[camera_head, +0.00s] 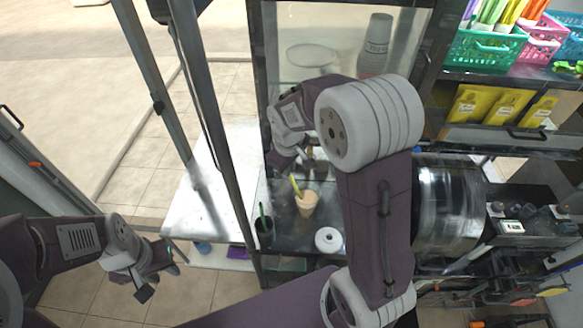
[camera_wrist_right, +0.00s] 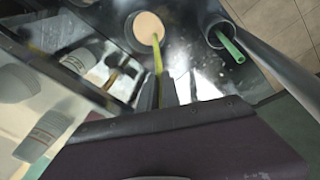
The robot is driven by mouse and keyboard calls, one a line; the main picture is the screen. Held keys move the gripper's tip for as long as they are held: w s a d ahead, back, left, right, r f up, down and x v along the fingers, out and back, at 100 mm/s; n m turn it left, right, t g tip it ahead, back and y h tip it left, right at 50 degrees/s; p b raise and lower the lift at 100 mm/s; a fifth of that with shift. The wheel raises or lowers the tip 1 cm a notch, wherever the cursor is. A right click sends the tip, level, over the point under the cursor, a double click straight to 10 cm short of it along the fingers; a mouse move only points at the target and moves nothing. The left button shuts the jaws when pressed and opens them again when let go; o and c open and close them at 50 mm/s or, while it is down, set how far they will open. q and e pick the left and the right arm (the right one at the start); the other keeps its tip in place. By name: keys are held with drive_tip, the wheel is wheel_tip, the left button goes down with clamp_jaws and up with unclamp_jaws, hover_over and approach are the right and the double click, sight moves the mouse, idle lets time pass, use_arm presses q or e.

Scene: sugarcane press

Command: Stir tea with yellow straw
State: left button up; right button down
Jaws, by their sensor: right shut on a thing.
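A tan cup (camera_head: 308,206) with pale tea stands on the dark counter, and the yellow straw (camera_head: 295,185) leans out of it toward the upper left. In the right wrist view the cup's round tea surface (camera_wrist_right: 147,27) shows at the top, with the yellow straw (camera_wrist_right: 158,62) running from it down to my right gripper (camera_wrist_right: 164,94). The gripper is shut on the straw's upper end, above and beside the cup. In the head view my right gripper (camera_head: 290,160) is partly hidden behind its own arm. My left gripper (camera_head: 160,280) is open and empty, low at the left.
A dark cup (camera_head: 265,229) with a green straw (camera_head: 261,209) stands left of the tan cup. A white round lid-like thing (camera_head: 328,240) lies in front. A metal drum (camera_head: 448,210) stands to the right. A dark post (camera_head: 229,150) rises left of the counter.

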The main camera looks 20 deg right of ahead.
drive_tip(key=shift+w+a+r+p, duration=0.1)
drive_tip(key=shift+a+r+p, duration=0.15)
drive_tip(key=shift+r+p, duration=0.45)
drive_tip(key=shift+w+a+r+p, duration=0.1)
drive_tip(key=shift+a+r+p, duration=0.1)
drive_tip(key=shift+r+p, duration=0.45)
drive_tip(key=shift+w+a+r+p, duration=0.1)
drive_tip(key=shift+a+r+p, duration=0.25)
drive_tip(key=shift+r, duration=0.6)
drive_tip(key=shift+d, duration=0.1)
drive_tip(key=shift+r, duration=0.15)
drive_tip(key=p+v, duration=0.2)
drive_tip(key=w+p+v, duration=0.1)
drive_tip(key=p+v, duration=0.1)
drive_tip(key=shift+d+r+p, duration=0.15)
drive_tip(key=shift+r+p, duration=0.15)
drive_tip(key=shift+r, duration=0.15)
